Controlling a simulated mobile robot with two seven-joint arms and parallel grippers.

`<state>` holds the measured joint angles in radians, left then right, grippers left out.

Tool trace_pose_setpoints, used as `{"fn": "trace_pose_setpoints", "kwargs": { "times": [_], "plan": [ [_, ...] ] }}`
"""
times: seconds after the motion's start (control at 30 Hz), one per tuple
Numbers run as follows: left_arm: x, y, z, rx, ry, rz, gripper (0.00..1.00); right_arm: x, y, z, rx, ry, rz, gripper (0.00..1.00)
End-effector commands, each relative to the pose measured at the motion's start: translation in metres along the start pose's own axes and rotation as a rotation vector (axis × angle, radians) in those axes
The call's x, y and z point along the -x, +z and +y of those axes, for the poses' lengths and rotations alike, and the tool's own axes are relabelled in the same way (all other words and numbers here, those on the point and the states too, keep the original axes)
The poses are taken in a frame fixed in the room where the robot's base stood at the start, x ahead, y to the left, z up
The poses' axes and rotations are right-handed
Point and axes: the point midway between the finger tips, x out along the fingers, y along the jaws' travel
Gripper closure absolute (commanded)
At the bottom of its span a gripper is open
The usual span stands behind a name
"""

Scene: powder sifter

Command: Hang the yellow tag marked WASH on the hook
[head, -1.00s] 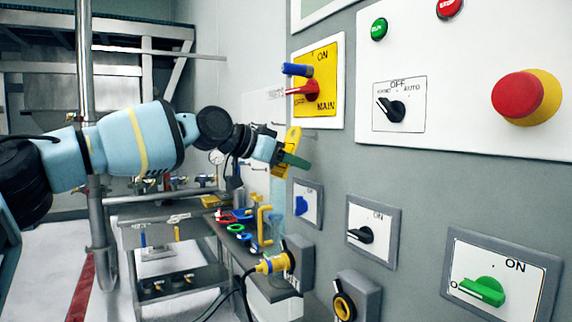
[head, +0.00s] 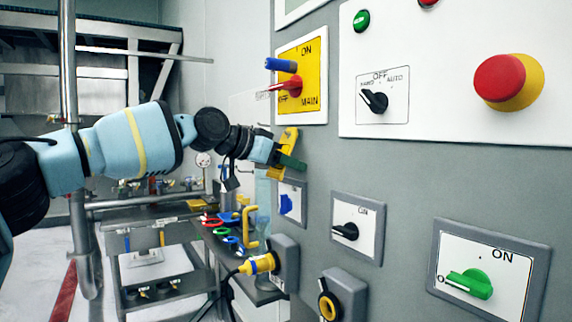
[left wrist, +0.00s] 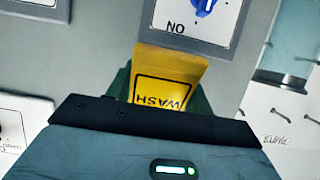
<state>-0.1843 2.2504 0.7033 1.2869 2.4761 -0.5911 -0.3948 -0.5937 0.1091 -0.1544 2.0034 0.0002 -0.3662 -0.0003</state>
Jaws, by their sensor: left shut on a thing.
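The yellow tag (left wrist: 168,72) marked WASH is in the left wrist view, its lettering upside down there. It also shows in the head view as a yellow plate (head: 287,140) at the end of my left arm. My left gripper (head: 286,159), with green fingers, is shut on the tag and holds it in the air close to the grey panel. Small dark hooks (left wrist: 291,111) show on a white board at the right of the left wrist view. My right gripper is not in view.
The grey panel on the right carries a yellow main switch (head: 314,75), a red emergency button (head: 500,78) and a green switch (head: 474,284). A yellow plug (head: 258,264) sticks out below my gripper. A metal bench (head: 165,287) with coloured padlocks stands behind.

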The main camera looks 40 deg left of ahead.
Motion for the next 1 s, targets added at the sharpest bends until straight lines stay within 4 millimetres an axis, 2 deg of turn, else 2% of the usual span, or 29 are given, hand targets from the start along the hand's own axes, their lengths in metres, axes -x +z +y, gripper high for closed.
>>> {"fn": "trace_pose_setpoints", "kwargs": {
  "times": [0.47, 0.5, 0.67, 1.0],
  "plan": [
    [0.0004, -0.0004, -0.0001, 0.000, 0.000, 0.001, 0.73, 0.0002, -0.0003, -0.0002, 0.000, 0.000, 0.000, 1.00],
    [0.0004, -0.0005, -0.0001, 0.000, 0.000, 0.001, 0.44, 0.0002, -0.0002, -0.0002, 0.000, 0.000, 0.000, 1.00],
    [0.0004, -0.0005, 0.0000, 0.000, 0.000, 0.001, 0.24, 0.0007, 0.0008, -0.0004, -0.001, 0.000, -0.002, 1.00],
    [0.0037, -0.0006, -0.0002, 0.000, 0.000, 0.002, 0.23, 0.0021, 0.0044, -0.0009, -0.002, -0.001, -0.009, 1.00]
  ]
}}
